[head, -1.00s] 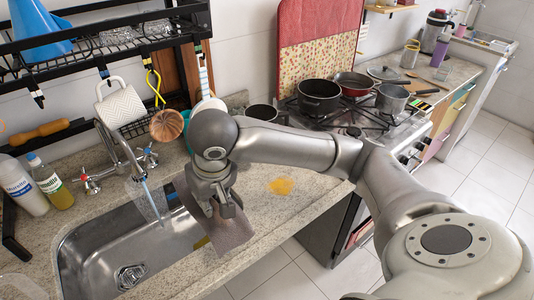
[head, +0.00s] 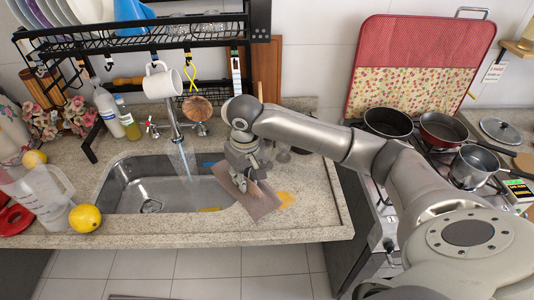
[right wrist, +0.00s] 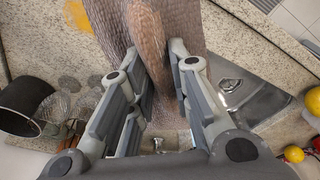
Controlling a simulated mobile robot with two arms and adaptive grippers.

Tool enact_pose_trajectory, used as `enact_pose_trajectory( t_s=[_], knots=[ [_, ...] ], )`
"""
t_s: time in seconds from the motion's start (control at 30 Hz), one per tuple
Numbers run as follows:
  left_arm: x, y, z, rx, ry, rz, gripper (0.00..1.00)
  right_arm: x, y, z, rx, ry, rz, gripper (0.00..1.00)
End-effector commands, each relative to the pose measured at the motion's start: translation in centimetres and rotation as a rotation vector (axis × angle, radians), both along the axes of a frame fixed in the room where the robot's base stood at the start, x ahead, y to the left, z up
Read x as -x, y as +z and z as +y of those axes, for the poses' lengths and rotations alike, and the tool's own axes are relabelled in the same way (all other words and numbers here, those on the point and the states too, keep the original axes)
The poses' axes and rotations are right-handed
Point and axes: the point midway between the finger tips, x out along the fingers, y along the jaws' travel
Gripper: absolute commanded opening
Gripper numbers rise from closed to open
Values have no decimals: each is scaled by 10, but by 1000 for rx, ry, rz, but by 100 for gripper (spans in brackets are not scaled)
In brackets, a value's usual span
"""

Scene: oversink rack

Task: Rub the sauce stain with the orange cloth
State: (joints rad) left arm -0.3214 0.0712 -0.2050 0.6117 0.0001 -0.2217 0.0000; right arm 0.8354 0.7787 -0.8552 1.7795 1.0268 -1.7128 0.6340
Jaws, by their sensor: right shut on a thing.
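My right gripper (head: 241,176) is shut on a cloth (head: 254,200), which looks brownish-mauve rather than orange. The cloth hangs as a flat, tilted sheet at the sink's right front corner. In the right wrist view the cloth (right wrist: 163,45) is bunched between the fingers (right wrist: 157,95). The yellow-orange sauce stain (head: 288,199) lies on the counter right of the cloth, partly covered by it in the head view. Whether the cloth touches the counter is unclear. My left gripper is not in view.
The stove with pots (head: 388,123) is at the right. A lemon (head: 85,218) and a clear pitcher (head: 40,200) stand at the left.

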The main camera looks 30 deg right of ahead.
Motion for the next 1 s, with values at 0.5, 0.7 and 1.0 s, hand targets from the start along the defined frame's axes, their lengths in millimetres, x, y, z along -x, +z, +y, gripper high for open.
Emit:
enact_pose_trajectory(
  t_s=[0.5, 0.7, 1.0],
  knots=[
    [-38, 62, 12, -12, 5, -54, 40, -14, -30, -76, 12, 88, 115, 0],
    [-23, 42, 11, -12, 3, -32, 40, -14, -49, -75, 13, 89, 114, 0],
    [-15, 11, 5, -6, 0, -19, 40, -14, -76, -75, 13, 89, 113, 0]
  ],
)
